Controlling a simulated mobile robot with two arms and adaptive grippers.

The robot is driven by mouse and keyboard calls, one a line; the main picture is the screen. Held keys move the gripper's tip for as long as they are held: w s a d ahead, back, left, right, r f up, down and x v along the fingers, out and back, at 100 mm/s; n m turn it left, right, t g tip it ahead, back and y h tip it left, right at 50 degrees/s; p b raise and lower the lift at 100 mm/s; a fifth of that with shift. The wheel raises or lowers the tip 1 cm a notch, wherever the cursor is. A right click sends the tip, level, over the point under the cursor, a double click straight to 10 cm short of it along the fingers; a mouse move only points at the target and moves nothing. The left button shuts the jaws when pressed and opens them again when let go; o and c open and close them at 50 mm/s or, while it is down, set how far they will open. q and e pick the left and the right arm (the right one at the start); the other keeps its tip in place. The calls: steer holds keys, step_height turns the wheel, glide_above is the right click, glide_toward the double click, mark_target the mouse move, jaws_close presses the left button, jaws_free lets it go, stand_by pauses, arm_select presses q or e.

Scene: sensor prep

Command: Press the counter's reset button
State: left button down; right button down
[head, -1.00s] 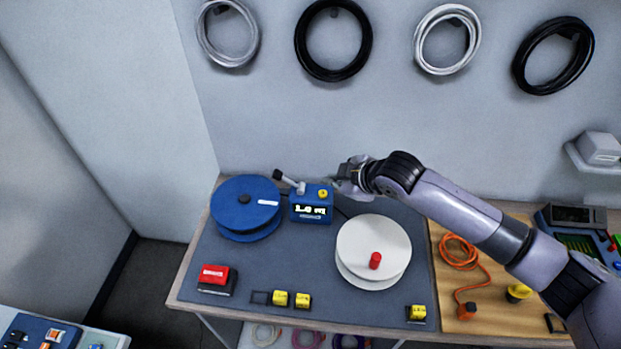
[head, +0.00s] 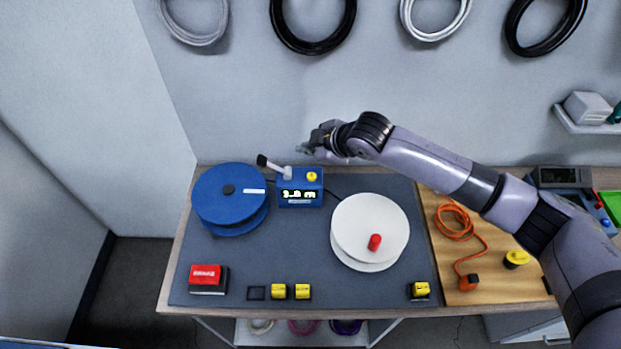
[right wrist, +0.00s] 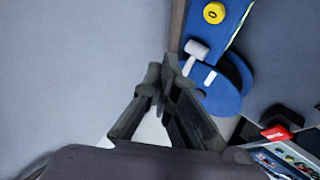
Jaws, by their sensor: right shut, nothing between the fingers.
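The blue counter (head: 299,194) stands at the back of the grey mat, with a lit display and a lever with a black knob. Its yellow button (head: 312,176) is on top at the right. In the right wrist view the button (right wrist: 214,12) shows near the top edge, marked with a dark ring. My right gripper (head: 304,149) is shut and empty, behind and above the counter, apart from the button. In the right wrist view its fingertips (right wrist: 166,72) meet left of and below the button. My left gripper is not in view.
A blue reel (head: 228,196) stands left of the counter and a white reel (head: 372,225) with a red knob to its right. A red box (head: 206,276) and several small yellow blocks lie in front. The wall is close behind my gripper.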

steer(key=b, duration=0.4)
glide_above(310, 178)
step_height(310, 178, down, 4)
steer(key=shift+f, duration=0.15)
steer(key=shift+f+b, duration=0.3)
steer(key=shift+f, duration=0.8)
steer(key=shift+f, duration=0.1)
steer(key=shift+f, duration=0.35)
steer(key=shift+f, duration=0.5)
stand_by(0.5)
steer(key=shift+r, duration=0.1)
steer(key=shift+r+p, duration=0.8)
steer(key=shift+p, duration=0.05)
